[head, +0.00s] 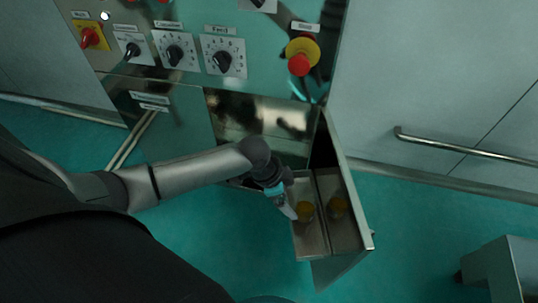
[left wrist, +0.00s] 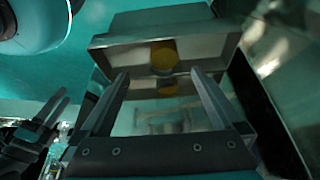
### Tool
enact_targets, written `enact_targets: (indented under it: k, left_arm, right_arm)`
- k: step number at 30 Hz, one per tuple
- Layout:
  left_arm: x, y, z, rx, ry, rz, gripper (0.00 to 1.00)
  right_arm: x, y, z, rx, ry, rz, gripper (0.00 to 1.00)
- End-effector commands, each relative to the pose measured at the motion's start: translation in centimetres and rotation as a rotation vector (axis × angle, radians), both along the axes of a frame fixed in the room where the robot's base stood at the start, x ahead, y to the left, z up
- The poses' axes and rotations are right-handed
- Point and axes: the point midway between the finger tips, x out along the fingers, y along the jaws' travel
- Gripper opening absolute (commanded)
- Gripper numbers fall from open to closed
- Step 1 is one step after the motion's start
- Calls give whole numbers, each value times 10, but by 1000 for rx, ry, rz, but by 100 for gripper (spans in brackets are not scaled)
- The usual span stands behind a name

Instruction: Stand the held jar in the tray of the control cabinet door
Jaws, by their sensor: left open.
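The jar (head: 306,211) has a yellow-orange lid and stands in the tray (head: 312,246) on the inner side of the open cabinet door (head: 347,180). A second yellow lid shape beside it looks like a reflection in the shiny metal. My left gripper (head: 290,211) is at the tray's left side, close to the jar. In the left wrist view my left gripper (left wrist: 159,73) has its fingers spread, with the jar (left wrist: 163,54) beyond and between the tips, apart from both. The jar's lower part is hidden by the tray wall (left wrist: 120,43).
The cabinet's control panel (head: 190,85) with knobs and a red stop button (head: 299,64) is above. A wall rail (head: 465,150) runs at the right, and a grey metal box (head: 505,270) stands lower right. Dark prongs at the left wrist view's left edge may be my right gripper.

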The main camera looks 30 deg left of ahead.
Motion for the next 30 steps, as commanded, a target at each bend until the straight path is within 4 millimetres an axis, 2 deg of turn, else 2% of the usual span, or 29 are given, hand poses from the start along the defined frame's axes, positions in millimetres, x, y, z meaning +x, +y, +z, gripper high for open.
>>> enact_targets:
  k: [3, 7, 12, 18, 22, 30]
  left_arm:
    - [-20, -20, -20, -26, 13, 110, 100]
    - [-48, -27, -43, -27, 35, 301, 100]
    - [-95, -13, -70, 20, 81, 560, 100]
    - [-140, 8, -87, 92, 124, 749, 100]
    - [-150, 15, -91, 115, 131, 789, 100]
    - [-151, 15, -91, 116, 131, 790, 100]
  right_arm:
    - [0, 0, 0, 0, 0, 0, 50]
    - [0, 0, 0, 0, 0, 0, 50]
    - [0, 0, 0, 0, 0, 0, 50]
    - [0, 0, 0, 0, 0, 0, 50]
    - [0, 0, 0, 0, 0, 0, 50]
    - [0, 0, 0, 0, 0, 0, 50]
